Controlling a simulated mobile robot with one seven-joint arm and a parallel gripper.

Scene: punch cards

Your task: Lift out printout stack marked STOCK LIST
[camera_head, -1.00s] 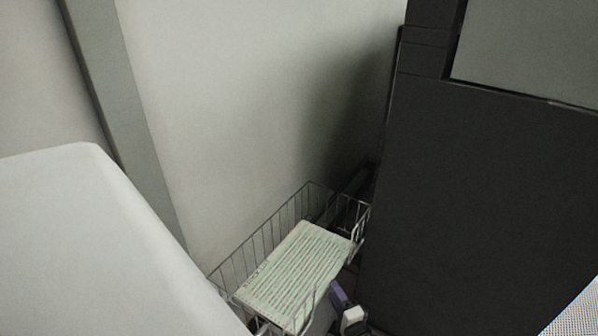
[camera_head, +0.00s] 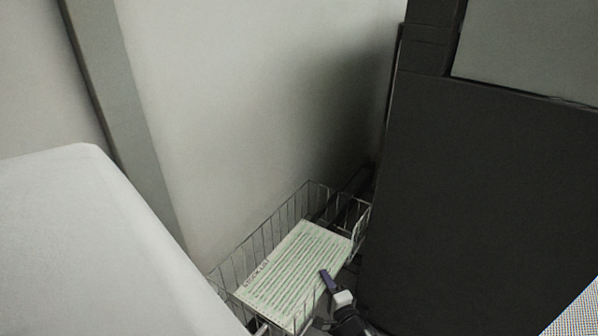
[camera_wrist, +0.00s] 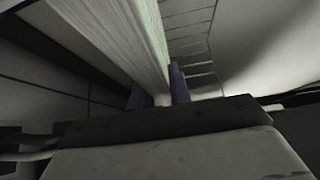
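The printout stack (camera_head: 290,270), white paper with green bars, lies in a wire basket (camera_head: 248,250) low in the head view. Dark lettering runs along its left edge, too small to read surely. My gripper (camera_head: 326,278) is at the stack's right edge, with one purple finger over its top. In the wrist view, the stack's layered side (camera_wrist: 130,30) runs down between the two purple fingers of my gripper (camera_wrist: 161,92). I cannot tell whether both fingers press on it. The lower finger is hidden in the head view.
A pale wall (camera_head: 250,110) stands close behind the basket. A tall dark cabinet (camera_head: 470,210) is close on the right. A large white surface (camera_head: 90,240) fills the lower left. The room around the basket is narrow; the space above it is open.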

